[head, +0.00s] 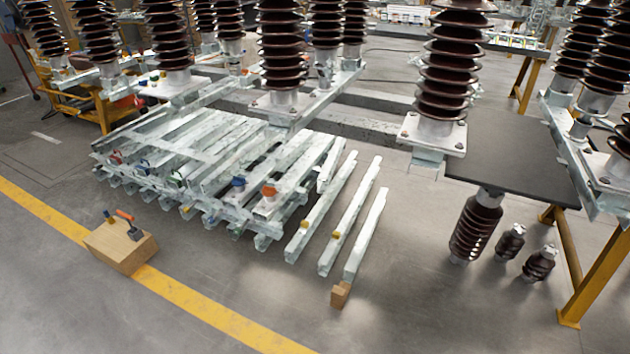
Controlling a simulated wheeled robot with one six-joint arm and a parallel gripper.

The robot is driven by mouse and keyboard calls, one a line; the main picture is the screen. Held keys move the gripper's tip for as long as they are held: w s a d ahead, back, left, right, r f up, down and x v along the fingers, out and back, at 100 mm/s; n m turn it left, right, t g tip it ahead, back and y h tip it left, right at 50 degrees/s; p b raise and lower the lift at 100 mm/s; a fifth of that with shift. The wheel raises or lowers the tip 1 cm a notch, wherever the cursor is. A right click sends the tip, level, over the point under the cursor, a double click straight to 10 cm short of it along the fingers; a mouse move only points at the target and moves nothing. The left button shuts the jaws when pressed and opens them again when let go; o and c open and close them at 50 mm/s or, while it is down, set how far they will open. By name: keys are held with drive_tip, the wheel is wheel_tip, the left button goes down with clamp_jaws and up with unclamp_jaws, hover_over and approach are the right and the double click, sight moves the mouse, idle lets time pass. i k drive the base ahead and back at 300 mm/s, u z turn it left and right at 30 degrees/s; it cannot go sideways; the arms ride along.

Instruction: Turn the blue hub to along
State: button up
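The blue hub (238,182) is a small blue piece on the stacked pale metal frames (215,165), left of the middle of the head view. It sits near the front right part of the stack, left of an orange hub (269,190). It is too small to tell which way it is turned. A green piece (176,178) and a red piece (116,157) lie further left on the same stack. My gripper is not in view.
Loose metal beams (352,215) lie on the floor right of the stack, with a small wooden block (340,294) at their end. A cardboard box (120,248) with tools stands front left. A dark table (515,150) stands right.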

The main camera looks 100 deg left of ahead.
sight(238, 182)
drive_tip(key=u, duration=3.85)
